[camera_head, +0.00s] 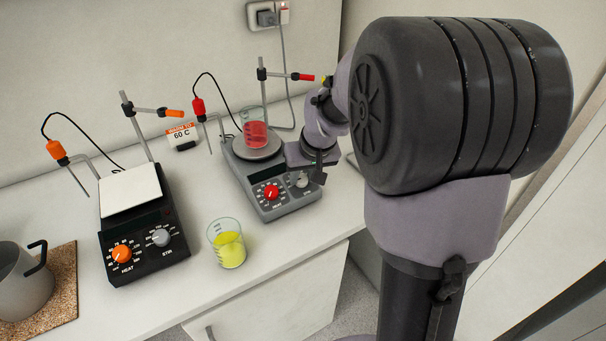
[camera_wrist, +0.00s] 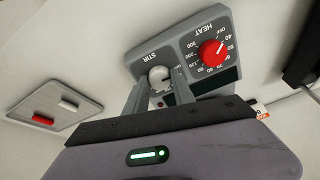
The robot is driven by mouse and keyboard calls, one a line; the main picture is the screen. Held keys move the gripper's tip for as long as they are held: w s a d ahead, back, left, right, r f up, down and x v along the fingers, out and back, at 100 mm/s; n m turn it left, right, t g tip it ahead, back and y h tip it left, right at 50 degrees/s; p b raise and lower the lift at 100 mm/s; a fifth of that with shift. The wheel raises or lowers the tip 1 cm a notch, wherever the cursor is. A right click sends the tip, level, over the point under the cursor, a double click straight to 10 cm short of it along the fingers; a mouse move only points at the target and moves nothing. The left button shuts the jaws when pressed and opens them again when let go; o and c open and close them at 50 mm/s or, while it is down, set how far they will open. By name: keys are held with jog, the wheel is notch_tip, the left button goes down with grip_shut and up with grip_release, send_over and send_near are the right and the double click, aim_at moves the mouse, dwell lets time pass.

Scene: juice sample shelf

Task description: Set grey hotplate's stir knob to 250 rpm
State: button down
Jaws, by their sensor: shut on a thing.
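The grey hotplate (camera_head: 284,205) stands at the back right of the bench, with a beaker of red liquid (camera_head: 256,133) on its round plate. Its front panel has a red heat knob (camera_head: 271,192), also seen in the wrist view (camera_wrist: 212,51), and a grey stir knob (camera_head: 302,181). In the wrist view the stir knob (camera_wrist: 159,76) sits between the fingertips of my gripper (camera_wrist: 161,84), which is shut on it. The fingers hide part of the stir dial, so I cannot read its setting. In the head view my gripper (camera_head: 316,176) is over the panel's right side.
A black hotplate (camera_head: 147,268) with an orange knob stands left. A beaker of yellow liquid (camera_head: 227,244) stands between the hotplates near the front edge. A metal mug (camera_head: 22,283) is on a cork mat (camera_head: 62,290). A "60 C" sign (camera_head: 182,136) stands behind.

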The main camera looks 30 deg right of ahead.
jog(key=shift+m+p, duration=0.6)
jog(key=shift+m, duration=1.9)
jog(key=shift+h, duration=0.3)
jog(key=c, duration=1.1)
grip_release()
jog(key=shift+o, duration=0.2)
jog(key=d+p+v, duration=0.1)
jog(key=p+v, duration=0.5)
jog(key=v, duration=1.1)
jog(key=shift+a+r+p, duration=0.3)
jog(key=shift+a+p, duration=0.05)
jog(key=shift+a, duration=0.1)
jog(key=shift+w, duration=0.1)
